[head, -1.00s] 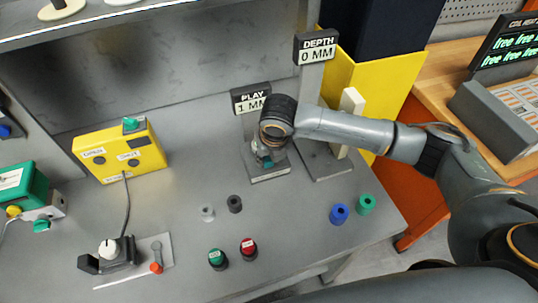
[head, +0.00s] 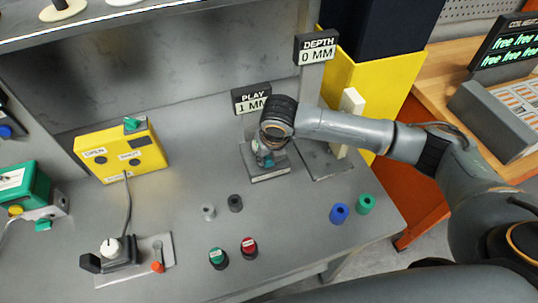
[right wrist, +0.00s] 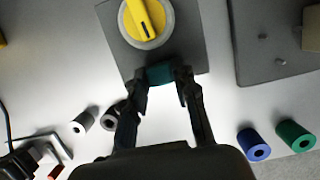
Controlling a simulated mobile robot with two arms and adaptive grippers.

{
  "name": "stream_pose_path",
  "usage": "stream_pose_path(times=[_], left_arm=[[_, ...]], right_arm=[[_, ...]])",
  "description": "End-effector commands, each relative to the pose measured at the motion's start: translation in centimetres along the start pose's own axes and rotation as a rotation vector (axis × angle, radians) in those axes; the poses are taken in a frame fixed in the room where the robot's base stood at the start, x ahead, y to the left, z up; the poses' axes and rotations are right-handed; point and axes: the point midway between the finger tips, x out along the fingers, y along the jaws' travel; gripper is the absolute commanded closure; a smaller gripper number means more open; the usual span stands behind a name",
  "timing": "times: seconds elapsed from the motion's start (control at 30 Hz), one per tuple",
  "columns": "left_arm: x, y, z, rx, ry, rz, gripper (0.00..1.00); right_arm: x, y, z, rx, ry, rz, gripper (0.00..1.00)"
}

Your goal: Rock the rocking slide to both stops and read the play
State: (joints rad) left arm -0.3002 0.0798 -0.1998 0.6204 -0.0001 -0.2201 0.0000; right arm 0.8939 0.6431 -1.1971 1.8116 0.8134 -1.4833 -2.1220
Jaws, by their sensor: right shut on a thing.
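The play stand has a grey base plate (head: 270,178) on the bench and a sign reading PLAY 1 MM (head: 252,98). My right gripper (head: 265,160) reaches down over this base from the right. In the right wrist view, my right gripper (right wrist: 163,84) is shut on a teal block, the rocking slide (right wrist: 160,73), with one finger at each side. A yellow round dial with a black mark (right wrist: 147,20) sits just beyond the block on the same plate. In the head view, my wrist hides most of the stand's top. My left gripper is not in view.
The DEPTH 0 MM stand (head: 317,48) is close behind my right forearm. Blue (head: 339,213) and green (head: 365,204) cylinders stand near the right edge.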

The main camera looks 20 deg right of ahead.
Motion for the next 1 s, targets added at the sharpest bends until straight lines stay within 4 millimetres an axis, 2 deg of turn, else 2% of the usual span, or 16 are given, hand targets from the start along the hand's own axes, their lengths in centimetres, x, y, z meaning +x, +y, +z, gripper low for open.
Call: stream_pose_path(times=[1.0], left_arm=[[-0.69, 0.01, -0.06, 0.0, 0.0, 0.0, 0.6]], right_arm=[[0.02, -0.34, 0.01, 0.001, 0.0, -0.003, 0.97]])
